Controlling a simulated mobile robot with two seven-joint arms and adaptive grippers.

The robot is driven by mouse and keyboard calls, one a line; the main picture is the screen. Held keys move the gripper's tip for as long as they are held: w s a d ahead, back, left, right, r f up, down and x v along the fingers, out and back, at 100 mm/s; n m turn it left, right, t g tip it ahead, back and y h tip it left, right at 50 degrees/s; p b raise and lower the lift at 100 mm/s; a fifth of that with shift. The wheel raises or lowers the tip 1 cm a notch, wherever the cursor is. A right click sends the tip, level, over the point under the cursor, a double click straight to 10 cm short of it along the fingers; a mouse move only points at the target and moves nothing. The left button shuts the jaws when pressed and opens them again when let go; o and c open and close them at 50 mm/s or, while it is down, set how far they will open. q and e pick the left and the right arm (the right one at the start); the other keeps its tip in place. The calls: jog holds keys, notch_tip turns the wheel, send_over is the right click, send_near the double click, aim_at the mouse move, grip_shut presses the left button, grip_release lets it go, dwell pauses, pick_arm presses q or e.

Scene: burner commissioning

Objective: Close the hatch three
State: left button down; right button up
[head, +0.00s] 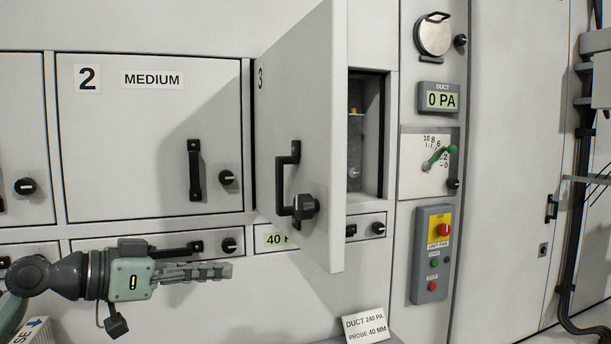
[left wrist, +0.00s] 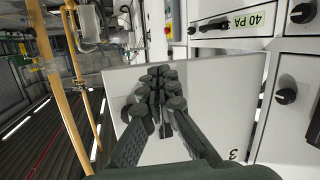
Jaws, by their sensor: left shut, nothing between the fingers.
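Hatch three (head: 320,110) is a light grey door marked 3, standing open and swung out toward me from its left edge. Its black bar handle (head: 284,178) and black knob (head: 305,206) are on its outer face. The compartment behind it (head: 366,140) shows to the right of the door. My left gripper (head: 228,270) is shut and empty, low and to the left of the door, pointing right. In the left wrist view its fingers (left wrist: 162,78) lie in front of the hatch panel (left wrist: 218,92), and hide part of it. Contact cannot be told. My right gripper is not in view.
Closed hatch two (head: 140,140), labelled MEDIUM, is to the left. A duct display (head: 439,100) and a button box (head: 432,255) are on the right. A sign card (head: 364,327) stands below the door. A yellow pipe (left wrist: 62,110) shows in the wrist view.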

pick_arm(q)
jog(key=s+d+r+m+g+h, duration=0.15)
jog(key=s+r, duration=0.25)
jog(key=r, duration=0.4)
jog(key=s+r+m+g+h, duration=0.1)
jog(key=s+r+m+h, duration=0.2)
jog(key=r, duration=0.6)
send_near(326, 162)
jog(key=shift+y, duration=0.25)
jog(key=x, duration=0.4)
jog(key=p+x, duration=0.1)
jog(key=x, duration=0.1)
jog(key=shift+r, duration=0.25)
jog(key=shift+w+d, duration=0.15)
jog(key=shift+d, duration=0.3)
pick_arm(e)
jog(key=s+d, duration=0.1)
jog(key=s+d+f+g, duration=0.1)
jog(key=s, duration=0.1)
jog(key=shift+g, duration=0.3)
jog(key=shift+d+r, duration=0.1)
